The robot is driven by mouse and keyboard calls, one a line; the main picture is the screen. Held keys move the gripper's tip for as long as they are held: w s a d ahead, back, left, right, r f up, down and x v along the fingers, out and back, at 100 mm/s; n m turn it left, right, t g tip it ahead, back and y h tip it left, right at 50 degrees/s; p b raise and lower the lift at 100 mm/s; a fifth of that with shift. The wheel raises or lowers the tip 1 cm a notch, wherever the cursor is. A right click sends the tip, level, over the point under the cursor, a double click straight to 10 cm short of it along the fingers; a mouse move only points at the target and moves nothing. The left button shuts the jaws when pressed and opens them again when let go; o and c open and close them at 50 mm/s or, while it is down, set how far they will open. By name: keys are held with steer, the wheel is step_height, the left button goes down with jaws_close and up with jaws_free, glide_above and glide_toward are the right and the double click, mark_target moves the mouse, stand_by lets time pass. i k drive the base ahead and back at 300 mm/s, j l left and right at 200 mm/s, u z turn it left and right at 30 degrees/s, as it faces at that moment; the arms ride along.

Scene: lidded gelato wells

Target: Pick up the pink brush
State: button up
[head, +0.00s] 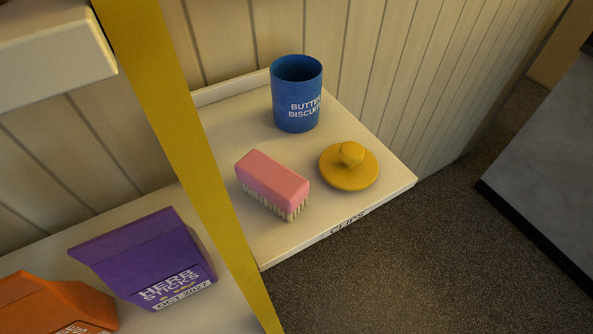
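The pink brush (273,181) lies bristles down on a cream shelf (237,237), near its front edge. Its pale bristles show along the lower side. It stands apart from the yellow knobbed lid (348,174) to its right and the blue cup (296,98) behind it. My gripper is not in view.
A yellow post (182,120) stands in front of the shelf, left of the brush. Left of it are a purple packet (145,255) and an orange packet (50,300). A plank wall (400,80) closes the back. Dark floor (410,260) lies open at the right.

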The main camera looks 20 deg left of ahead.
mark_target(280, 188)
steer(key=k+l, duration=0.25)
steer(key=l, duration=0.15)
steer(key=k+l, duration=0.25)
steer(key=l, duration=0.15)
steer(key=k+l, duration=0.25)
steer(key=l, duration=0.15)
